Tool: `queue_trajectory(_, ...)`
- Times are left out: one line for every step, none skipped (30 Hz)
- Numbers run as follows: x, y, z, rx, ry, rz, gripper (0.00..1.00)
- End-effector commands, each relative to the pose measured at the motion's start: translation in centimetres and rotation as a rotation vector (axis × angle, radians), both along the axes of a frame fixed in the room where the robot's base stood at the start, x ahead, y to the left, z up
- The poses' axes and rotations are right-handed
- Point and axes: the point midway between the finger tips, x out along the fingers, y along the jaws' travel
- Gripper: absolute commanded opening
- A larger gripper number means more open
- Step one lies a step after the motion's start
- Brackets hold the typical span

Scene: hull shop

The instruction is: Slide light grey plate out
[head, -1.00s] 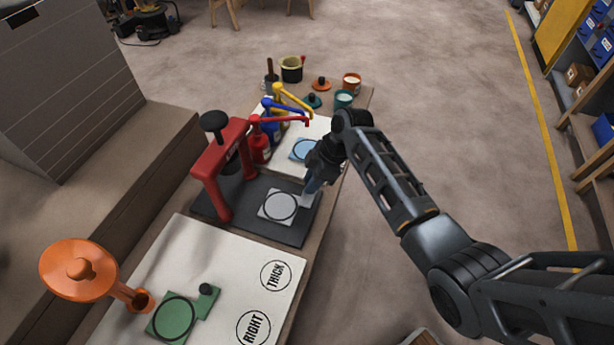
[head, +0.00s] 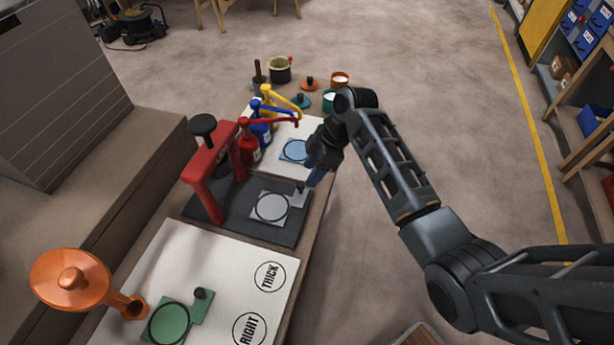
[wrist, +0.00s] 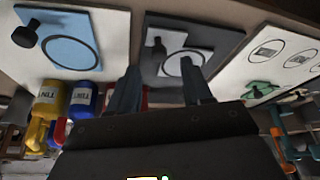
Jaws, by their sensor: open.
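The light grey plate (head: 269,206) lies on the dark grey base of the red press (head: 212,168), out in front of the red frame. It has a black ring mark and a tab with a dark knob (head: 300,187) at its right end. In the wrist view the plate (wrist: 200,42) and its knob (wrist: 157,46) show beyond the fingers. My gripper (head: 315,180) is open and empty, just right of the knob and apart from it. In the wrist view the two fingers of my gripper (wrist: 160,90) stand apart with nothing between them.
A blue plate (head: 293,150) lies on a white board behind the press, near red, blue and yellow pump bottles (head: 262,130). A green plate (head: 168,323) lies on the front white board (head: 228,262), near an orange lamp-like stand (head: 72,280).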

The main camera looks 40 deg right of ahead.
Motion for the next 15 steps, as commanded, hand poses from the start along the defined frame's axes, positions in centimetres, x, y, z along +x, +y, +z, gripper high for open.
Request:
queue_trajectory(-0.1, -0.3, 0.7, 0.0, -0.002, -0.002, 0.5)
queue_trajectory(-0.2, -0.4, 1.0, 0.0, -0.002, -0.002, 0.5)
queue_trajectory(-0.3, -0.5, 1.4, 0.0, 0.0, -0.001, 0.5)
queue_trajectory(-0.3, -0.6, 1.6, 0.0, 0.0, -0.001, 0.5)
queue_trajectory(-0.4, -0.7, 1.8, 0.0, 0.0, -0.001, 0.5)
queue_trajectory(-0.4, -0.7, 2.0, 0.0, 0.0, 0.0, 0.5)
queue_trajectory(-0.5, -0.8, 2.1, 0.0, 0.0, 0.0, 0.5)
queue_trajectory(-0.5, -0.8, 2.2, 0.0, 0.001, 0.0, 0.5)
queue_trajectory(-0.5, -0.8, 2.2, 0.0, 0.001, 0.0, 0.5)
queue_trajectory(-0.5, -0.8, 2.3, 0.0, 0.002, 0.001, 0.5)
queue_trajectory(-0.5, -0.8, 2.3, 0.0, 0.002, 0.001, 0.5)
queue_trajectory(-0.5, -0.8, 2.3, 0.0, 0.002, 0.001, 0.5)
queue_trajectory(-0.5, -0.8, 2.2, 0.0, 0.002, 0.0, 0.5)
queue_trajectory(-0.5, -0.8, 2.3, 0.0, 0.002, 0.0, 0.5)
queue_trajectory(-0.5, -0.8, 2.3, 0.0, 0.002, -0.001, 0.5)
